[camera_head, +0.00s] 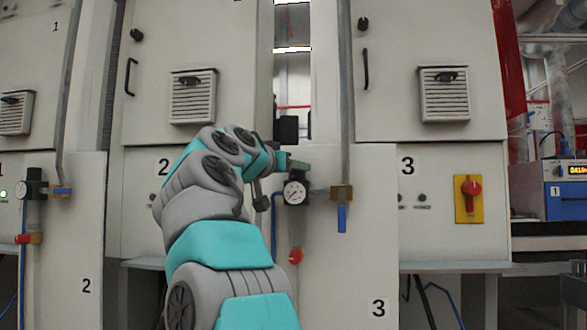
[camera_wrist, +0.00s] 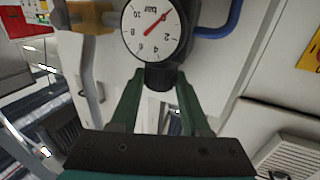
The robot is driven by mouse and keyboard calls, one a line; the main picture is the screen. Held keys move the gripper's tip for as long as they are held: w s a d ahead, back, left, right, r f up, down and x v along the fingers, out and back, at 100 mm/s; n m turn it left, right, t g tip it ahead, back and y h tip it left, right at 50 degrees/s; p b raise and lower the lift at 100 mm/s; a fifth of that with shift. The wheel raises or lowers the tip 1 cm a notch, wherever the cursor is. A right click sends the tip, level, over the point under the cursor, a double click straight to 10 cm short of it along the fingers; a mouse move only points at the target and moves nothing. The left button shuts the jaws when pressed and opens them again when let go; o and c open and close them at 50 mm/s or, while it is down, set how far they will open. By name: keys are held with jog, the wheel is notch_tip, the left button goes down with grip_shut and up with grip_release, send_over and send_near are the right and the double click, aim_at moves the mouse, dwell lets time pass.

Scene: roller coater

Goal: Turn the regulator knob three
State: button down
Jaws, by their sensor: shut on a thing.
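The regulator with a round white gauge (camera_head: 295,192) is mounted on the panel marked 3, in the middle of the head view. In the wrist view the gauge (camera_wrist: 147,29) has a red needle slanting up to the right. The regulator's black knob (camera_wrist: 160,77) sits at the gauge's near side, between my two green fingers. My gripper (camera_wrist: 160,80) is shut on this knob, one finger on each side. In the head view my gripper (camera_head: 298,165) comes in from the left just above the gauge and hides most of the knob.
A brass fitting with a blue lever (camera_head: 342,218) sits right of the gauge, close to my gripper. A red valve (camera_head: 296,256) is below. Another regulator gauge (camera_head: 32,190) is at far left. A red switch on a yellow plate (camera_head: 469,199) is at right.

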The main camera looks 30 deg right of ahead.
jog(key=shift+s+d+f, duration=0.1)
jog(key=shift+s+d+n+t+y+b, duration=0.1)
jog(key=shift+s+n+t+y+b, duration=0.05)
jog(key=shift+n+t+y+b, duration=0.8)
jog(key=shift+s+d+n+t+y, duration=0.1)
jog(key=shift+d+n+t+y, duration=0.05)
jog(key=shift+n+t+y, duration=0.8)
jog(key=n+t+y+p, duration=0.1)
jog(key=y, duration=0.1)
jog(key=n+t+y+p, duration=0.1)
jog(key=n+y+p, duration=0.1)
jog(key=y, duration=0.1)
jog(key=shift+d+r+t, duration=0.1)
jog(key=shift+r+t, duration=0.3)
jog(key=shift+d+f+n+t+y+p, duration=0.2)
jog(key=shift+n+y+p, duration=0.25)
jog(key=shift+n+y, duration=0.65)
jog(key=shift+f+n+t+y+p, duration=0.1)
jog(key=shift+n+t+y+p, duration=0.45)
jog(key=shift+y, duration=0.85)
jog(key=shift+n+g+y, duration=0.25)
jog(key=shift+n+y, duration=0.05)
jog(key=shift+n, duration=0.05)
jog(key=c, duration=0.7)
grip_release()
jog(key=shift+o, duration=0.2)
